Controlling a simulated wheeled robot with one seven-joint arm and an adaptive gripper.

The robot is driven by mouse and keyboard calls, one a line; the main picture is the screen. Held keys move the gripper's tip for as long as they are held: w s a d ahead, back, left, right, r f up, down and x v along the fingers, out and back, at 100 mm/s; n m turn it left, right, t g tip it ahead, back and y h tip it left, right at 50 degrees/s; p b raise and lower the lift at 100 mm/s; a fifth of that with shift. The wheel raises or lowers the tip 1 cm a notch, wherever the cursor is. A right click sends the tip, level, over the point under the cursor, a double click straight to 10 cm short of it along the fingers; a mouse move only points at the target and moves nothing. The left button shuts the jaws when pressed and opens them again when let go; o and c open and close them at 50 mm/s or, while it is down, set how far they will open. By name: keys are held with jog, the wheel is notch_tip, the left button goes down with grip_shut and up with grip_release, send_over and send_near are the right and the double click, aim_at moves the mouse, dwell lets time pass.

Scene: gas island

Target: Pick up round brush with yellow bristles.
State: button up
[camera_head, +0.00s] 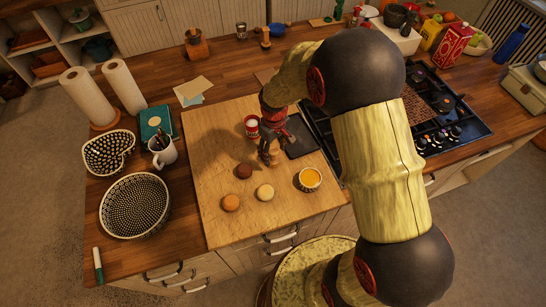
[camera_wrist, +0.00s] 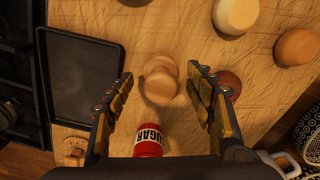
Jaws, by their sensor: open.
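A round, pale wooden thing with a knob-like top (camera_wrist: 160,80) stands on the wooden board and appears to be the round brush. No yellow bristles can be made out from above. In the head view my gripper (camera_head: 268,152) points down over the board and largely hides this thing. In the wrist view my gripper (camera_wrist: 160,72) is open, with one finger on each side of the wooden thing. Clear gaps show between it and both fingers. I cannot tell how far the fingertips are above the board.
A red sugar can (camera_head: 251,126) stands close to my gripper. A dark tray (camera_wrist: 85,75) lies on the other side. A dark macaron (camera_head: 244,171), two lighter macarons and a cup of orange liquid (camera_head: 310,179) are nearby. The stove (camera_head: 440,115) lies right of the board.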

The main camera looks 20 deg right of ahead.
aim_at(273, 157)
jog(key=f, duration=0.4)
jog(key=shift+w+a+f, duration=0.1)
jog(key=shift+w+f, duration=0.05)
jog(key=shift+w, duration=0.05)
jog(key=shift+c, duration=0.9)
jog(key=c, duration=1)
